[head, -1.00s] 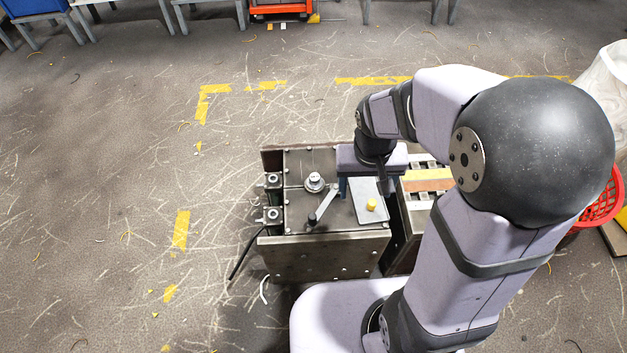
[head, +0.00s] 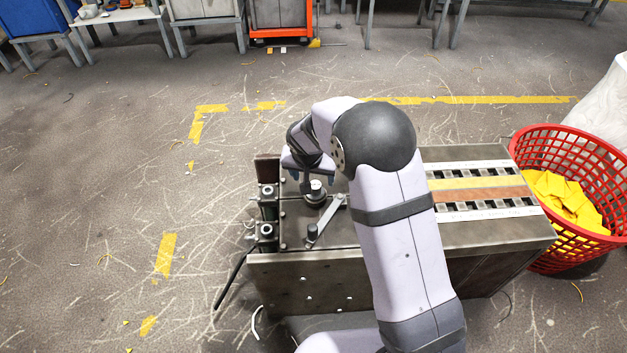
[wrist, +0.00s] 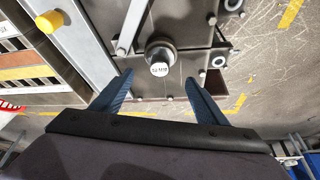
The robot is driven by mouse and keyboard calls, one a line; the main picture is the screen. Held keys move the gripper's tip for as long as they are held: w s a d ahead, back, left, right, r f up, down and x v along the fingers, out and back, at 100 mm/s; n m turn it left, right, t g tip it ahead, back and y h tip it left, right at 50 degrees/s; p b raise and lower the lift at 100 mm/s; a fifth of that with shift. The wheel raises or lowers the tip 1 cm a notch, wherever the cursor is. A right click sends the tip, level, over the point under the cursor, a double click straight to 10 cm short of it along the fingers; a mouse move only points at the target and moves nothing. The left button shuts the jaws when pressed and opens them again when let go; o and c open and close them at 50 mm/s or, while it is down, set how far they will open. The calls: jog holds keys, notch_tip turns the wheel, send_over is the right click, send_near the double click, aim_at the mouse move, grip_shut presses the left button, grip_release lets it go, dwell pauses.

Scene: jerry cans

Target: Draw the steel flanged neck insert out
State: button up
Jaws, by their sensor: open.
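The steel flanged neck insert (head: 316,188) is a short, round, bright steel piece standing upright in a dark collar on the metal top of the bench (head: 289,232). In the wrist view the insert (wrist: 160,62) shows its pale round end, with small marking on it. My gripper (head: 317,180) is over the bench top close to the insert, partly covered by my wrist. In the wrist view my gripper (wrist: 159,79) is open, with its two blue fingers spread. The insert appears ahead, between the lines of the fingers, and nothing is held. Whether a fingertip touches it cannot be told.
A lever with a dark knob (head: 312,232) lies beside the insert. Bolted fittings (head: 267,232) line the bench's left edge. A yellow knob (wrist: 49,21) shows in the wrist view. A slotted rack (head: 480,184) and a red basket (head: 571,150) are to the right.

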aim_at(315, 184)
jog(key=shift+b+x, duration=0.3)
jog(key=shift+x, duration=3.3)
jog(key=c, duration=1.3)
jog(key=shift+o, duration=0.2)
jog(key=shift+r+p, duration=0.4)
jog(key=shift+r, duration=0.3)
jog(key=shift+r+p, duration=1.55)
jog(key=shift+r, duration=0.85)
